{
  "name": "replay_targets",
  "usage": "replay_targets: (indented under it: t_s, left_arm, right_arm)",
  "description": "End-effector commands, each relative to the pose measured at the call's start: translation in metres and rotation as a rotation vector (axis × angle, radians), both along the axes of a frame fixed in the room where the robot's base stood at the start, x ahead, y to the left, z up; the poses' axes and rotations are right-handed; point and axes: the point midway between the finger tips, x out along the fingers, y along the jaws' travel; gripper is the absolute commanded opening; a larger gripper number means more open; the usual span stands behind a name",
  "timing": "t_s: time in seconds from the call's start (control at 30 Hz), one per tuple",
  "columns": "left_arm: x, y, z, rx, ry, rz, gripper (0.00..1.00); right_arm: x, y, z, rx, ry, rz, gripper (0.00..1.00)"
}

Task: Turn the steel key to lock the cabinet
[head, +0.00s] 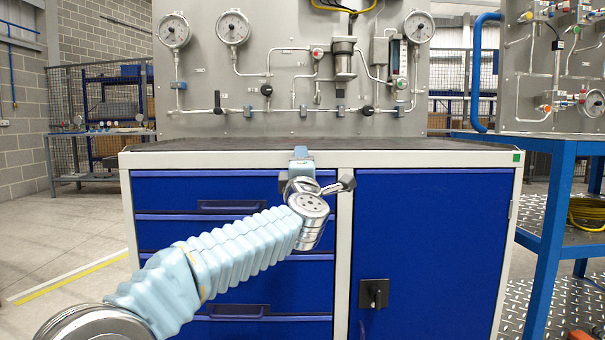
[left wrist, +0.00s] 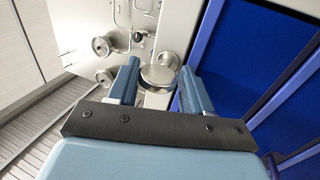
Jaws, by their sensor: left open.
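The cabinet (head: 345,240) stands in the middle of the head view, with a light frame and blue fronts. Its plain blue door (head: 430,235) is on the right and looks closed. A black lock plate (head: 374,293) with a dark piece standing out sits low on the door's left side; I cannot clearly make out the steel key. My left gripper (head: 302,160) is at the cabinet's top front edge, above and left of the lock. In the left wrist view its two blue fingers (left wrist: 158,68) are apart, with the gauge panel beyond them. My right gripper is not in view.
Blue drawers (head: 235,190) fill the cabinet's left half. A grey gauge panel (head: 290,80) with pipes and valves rises behind the worktop. A blue bench (head: 550,225) stands to the right. The area in front of the door is clear.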

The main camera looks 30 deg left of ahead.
Motion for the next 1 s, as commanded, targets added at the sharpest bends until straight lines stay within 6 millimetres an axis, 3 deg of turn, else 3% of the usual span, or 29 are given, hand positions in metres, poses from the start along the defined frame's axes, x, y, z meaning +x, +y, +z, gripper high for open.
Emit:
replay_targets:
  t_s: [0.07, 0.6, 1.0]
  left_arm:
    - [-0.01, -0.001, 0.0, -0.001, -0.008, 0.009, 0.51]
    - [-0.099, -0.063, -0.039, -0.001, 0.002, -0.003, 0.51]
    - [-0.108, -0.069, -0.043, 0.0, 0.004, -0.003, 0.51]
  right_arm:
    - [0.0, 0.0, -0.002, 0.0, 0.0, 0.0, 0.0]
    - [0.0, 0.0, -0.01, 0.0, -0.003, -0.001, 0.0]
    - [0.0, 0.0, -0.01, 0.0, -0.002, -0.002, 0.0]
